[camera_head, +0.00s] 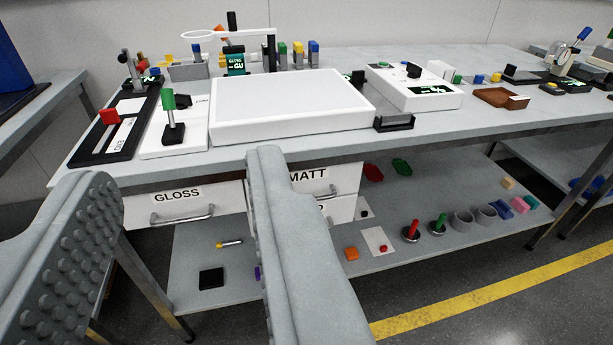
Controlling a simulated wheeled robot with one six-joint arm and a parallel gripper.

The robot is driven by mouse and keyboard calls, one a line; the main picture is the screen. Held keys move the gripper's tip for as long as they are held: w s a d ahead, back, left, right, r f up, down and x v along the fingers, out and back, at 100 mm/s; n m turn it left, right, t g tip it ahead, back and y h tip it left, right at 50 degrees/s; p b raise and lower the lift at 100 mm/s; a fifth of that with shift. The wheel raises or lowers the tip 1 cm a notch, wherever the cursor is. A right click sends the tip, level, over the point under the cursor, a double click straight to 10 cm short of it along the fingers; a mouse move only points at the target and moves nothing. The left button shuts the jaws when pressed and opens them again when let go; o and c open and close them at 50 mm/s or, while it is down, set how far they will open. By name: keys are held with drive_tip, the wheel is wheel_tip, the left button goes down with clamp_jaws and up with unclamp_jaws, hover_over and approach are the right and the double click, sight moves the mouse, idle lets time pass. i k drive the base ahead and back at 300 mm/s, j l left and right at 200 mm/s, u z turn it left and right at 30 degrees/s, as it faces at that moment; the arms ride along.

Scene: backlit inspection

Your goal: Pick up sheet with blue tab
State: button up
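I make out no sheet with a blue tab for certain. A small upright piece with a blue top (313,54) stands at the back of the bench, right of similar pieces with yellow and green tops; it is too small to tell whether it is a sheet. A white sheet with a red piece (372,238) lies on the lower shelf. My gripper (182,168) is open, its two fingers wide apart, with nothing between them. It is in front of the bench, apart from everything on it. The right finger hides part of the drawers and lower shelf.
A large white light panel (290,103) fills the middle of the grey bench (440,128). A green-handled tool (172,115) stands left of it. A white box (415,90) is to its right. The GLOSS drawer (180,203) and MATT drawer (335,180) are under the front edge.

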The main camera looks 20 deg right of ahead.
sight(478, 79)
drive_tip(key=z, duration=1.25)
drive_tip(key=i+l, duration=0.15)
drive_tip(key=i, duration=0.35)
drive_tip(key=i+l, duration=0.2)
drive_tip(key=i, duration=0.25)
drive_tip(key=i+l, duration=0.15)
drive_tip(key=i, duration=0.35)
drive_tip(key=i+l+u, duration=0.1)
drive_tip(key=i, duration=0.35)
drive_tip(key=i+l, duration=0.3)
drive_tip(key=i, duration=0.2)
